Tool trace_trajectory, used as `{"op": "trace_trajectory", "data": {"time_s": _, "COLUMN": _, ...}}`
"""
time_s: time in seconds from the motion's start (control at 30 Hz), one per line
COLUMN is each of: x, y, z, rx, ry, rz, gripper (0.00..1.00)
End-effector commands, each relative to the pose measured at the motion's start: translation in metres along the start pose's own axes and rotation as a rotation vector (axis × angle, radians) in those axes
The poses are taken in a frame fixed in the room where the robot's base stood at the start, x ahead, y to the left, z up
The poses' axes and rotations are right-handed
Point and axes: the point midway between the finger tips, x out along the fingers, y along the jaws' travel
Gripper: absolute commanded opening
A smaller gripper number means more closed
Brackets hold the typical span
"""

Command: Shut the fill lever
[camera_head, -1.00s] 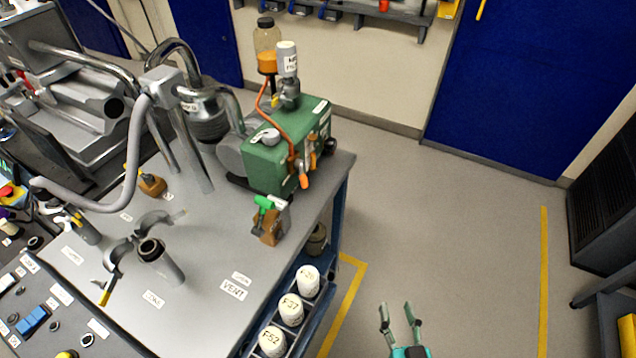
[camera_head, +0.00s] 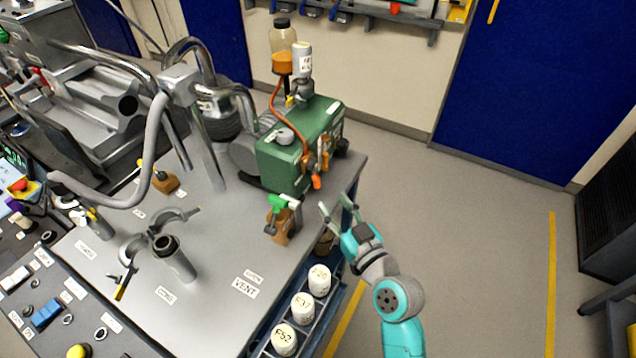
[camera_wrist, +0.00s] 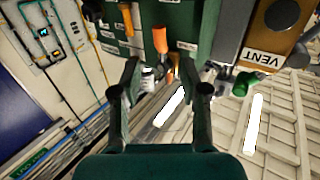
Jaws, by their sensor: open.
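The green pump (camera_head: 298,145) stands on the bench corner, with small orange-handled levers on its front. The lower orange handle (camera_head: 317,182) hangs down; it also shows in the wrist view (camera_wrist: 160,39), just beyond my fingertips. A second orange handle (camera_wrist: 127,20) is left of it there. No fill label is readable, so I cannot tell which lever is the fill lever. My gripper (camera_head: 338,203) is open and empty, in front of the pump at the bench edge. In the wrist view its fingers (camera_wrist: 168,78) are spread apart, touching no handle that I can see.
A green-handled valve (camera_head: 281,202) on a brown block stands close left of my gripper. An oil bottle (camera_head: 283,50) and an orange hose rise above the pump. White canisters (camera_head: 303,308) sit in a side rack below.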

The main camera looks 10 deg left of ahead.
Motion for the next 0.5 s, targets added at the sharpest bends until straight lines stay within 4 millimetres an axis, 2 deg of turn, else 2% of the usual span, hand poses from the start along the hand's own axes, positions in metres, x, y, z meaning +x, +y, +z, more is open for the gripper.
{"op": "trace_trajectory", "data": {"time_s": 0.1, "x": 0.023, "y": 0.000, "z": -0.001, "rx": -0.002, "ry": 0.003, "rz": -0.001, "gripper": 0.44}}
{"op": "trace_trajectory", "data": {"time_s": 0.3, "x": 0.056, "y": 0.000, "z": -0.001, "rx": -0.001, "ry": 0.002, "rz": 0.000, "gripper": 0.44}}
{"op": "trace_trajectory", "data": {"time_s": 0.5, "x": 0.076, "y": 0.000, "z": 0.000, "rx": 0.001, "ry": 0.001, "rz": 0.000, "gripper": 0.44}}
